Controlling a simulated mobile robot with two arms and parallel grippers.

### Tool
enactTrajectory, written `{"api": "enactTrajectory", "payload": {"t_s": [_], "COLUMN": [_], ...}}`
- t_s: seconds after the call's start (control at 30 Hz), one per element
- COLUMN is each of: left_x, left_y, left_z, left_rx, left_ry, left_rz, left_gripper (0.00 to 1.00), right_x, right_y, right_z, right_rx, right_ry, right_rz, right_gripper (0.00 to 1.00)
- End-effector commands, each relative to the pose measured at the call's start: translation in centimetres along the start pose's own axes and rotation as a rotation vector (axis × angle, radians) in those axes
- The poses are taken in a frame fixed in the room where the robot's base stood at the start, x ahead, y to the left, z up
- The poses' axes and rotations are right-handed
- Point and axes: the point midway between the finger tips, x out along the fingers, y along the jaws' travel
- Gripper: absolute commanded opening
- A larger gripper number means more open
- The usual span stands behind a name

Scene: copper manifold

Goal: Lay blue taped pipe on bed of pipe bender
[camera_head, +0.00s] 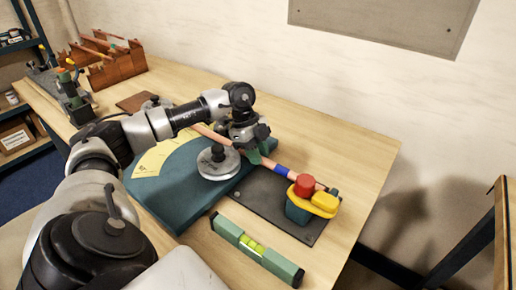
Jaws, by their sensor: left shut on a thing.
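A copper pipe with a blue tape band (283,170) lies across the middle of the view, slanting from upper left to lower right. My left gripper (252,154) is shut on it, to the left of the tape. The pipe bender has a teal base (190,203) with a yellow scale, a round metal former (216,166) and a dark bed plate (263,205). The pipe runs over the plate and its right end reaches the red and yellow clamp part (312,196). I cannot tell whether the pipe touches the bed. My right gripper is out of view.
A green spirit level (256,250) lies in front of the bender. A wooden tote (110,62), a green tool (72,98) and a brown block (136,102) stand at the back left. The bench (345,160) is clear behind and right of the bender.

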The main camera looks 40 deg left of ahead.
Motion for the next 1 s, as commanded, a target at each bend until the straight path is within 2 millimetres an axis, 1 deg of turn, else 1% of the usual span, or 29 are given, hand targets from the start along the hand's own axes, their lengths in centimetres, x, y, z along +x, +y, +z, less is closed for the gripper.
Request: {"api": "enactTrajectory", "payload": {"t_s": [0.7, 0.97, 1.0], "left_x": [0.4, 0.5, 0.5], "left_y": [0.0, 0.0, 0.0], "left_z": [-1.3, -1.3, -1.3], "left_rx": [0.001, 0.0, 0.001], "left_ry": [0.001, 0.0, 0.0], "left_rz": [0.0, -0.001, -0.001], "left_gripper": [0.0, 0.0, 0.25], "right_x": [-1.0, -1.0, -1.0], "right_y": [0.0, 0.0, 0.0], "right_z": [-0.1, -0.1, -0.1], "right_rx": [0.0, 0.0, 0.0], "right_ry": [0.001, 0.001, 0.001], "right_rz": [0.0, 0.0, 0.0], "right_gripper": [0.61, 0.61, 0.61]}}
